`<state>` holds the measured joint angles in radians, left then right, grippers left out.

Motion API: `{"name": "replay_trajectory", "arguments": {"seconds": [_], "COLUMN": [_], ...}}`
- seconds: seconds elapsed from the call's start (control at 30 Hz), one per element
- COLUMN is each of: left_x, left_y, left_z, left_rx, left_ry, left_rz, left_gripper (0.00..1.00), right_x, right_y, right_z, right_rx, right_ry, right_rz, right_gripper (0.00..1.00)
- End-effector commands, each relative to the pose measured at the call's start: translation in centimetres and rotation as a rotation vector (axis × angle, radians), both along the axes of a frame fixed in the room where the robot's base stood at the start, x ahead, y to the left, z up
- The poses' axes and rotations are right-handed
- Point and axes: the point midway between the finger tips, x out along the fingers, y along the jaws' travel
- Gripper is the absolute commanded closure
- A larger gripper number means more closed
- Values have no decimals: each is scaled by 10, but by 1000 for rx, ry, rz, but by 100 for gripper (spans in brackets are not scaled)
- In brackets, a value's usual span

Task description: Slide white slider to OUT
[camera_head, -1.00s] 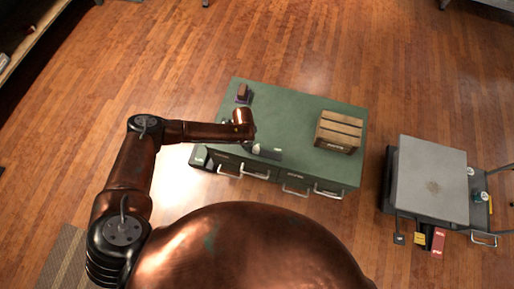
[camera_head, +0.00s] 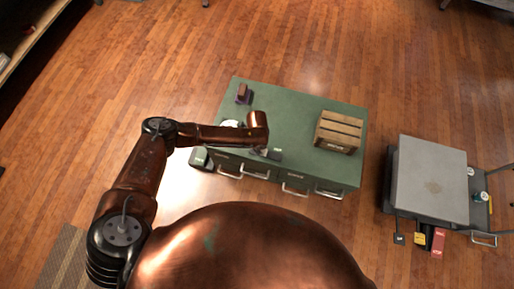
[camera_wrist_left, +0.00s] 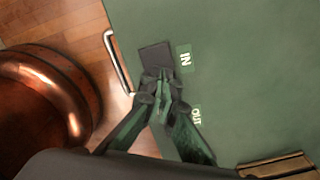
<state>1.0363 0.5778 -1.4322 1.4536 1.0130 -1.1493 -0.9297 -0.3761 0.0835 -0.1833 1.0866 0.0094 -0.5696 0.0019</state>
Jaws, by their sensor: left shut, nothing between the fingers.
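The green cabinet top (camera_head: 290,130) carries the slider spot near its front edge. In the left wrist view a white "IN" label (camera_wrist_left: 185,58) and a white "OUT" label (camera_wrist_left: 196,115) lie on the green top (camera_wrist_left: 250,80). A dark grey square plate (camera_wrist_left: 155,56) lies beside "IN". A grey strip (camera_wrist_left: 158,140) shows between my fingers, beside "OUT"; I cannot tell which part is the white slider. My left gripper (camera_wrist_left: 163,78) is shut and empty, its tips at the lower edge of the dark plate. In the head view my left gripper (camera_head: 262,152) is mostly hidden by its arm.
A wooden crate (camera_head: 338,132) stands on the right of the cabinet top. A small brown object (camera_head: 243,94) stands at its back left corner. Metal drawer handles (camera_head: 295,189) stick out in front. A grey-topped cart (camera_head: 430,178) stands to the right, across open wood floor.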

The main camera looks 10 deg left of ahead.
Motion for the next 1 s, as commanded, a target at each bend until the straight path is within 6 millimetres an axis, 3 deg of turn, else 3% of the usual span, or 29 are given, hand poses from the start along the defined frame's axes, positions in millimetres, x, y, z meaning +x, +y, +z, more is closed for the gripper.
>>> {"name": "replay_trajectory", "arguments": {"seconds": [0.8, 1.0], "left_x": [-2, -2], "left_y": [-47, -46], "left_z": [0, 0], "left_rx": [0, 1], "left_ry": [1, 1], "left_rz": [-1, 0], "left_gripper": [100, 100], "right_x": [-2, -2], "right_y": [1, 1], "right_z": [-4, -4], "right_rx": [0, 0], "right_ry": [4, 4], "right_rz": [0, 0], "right_gripper": [100, 100]}}
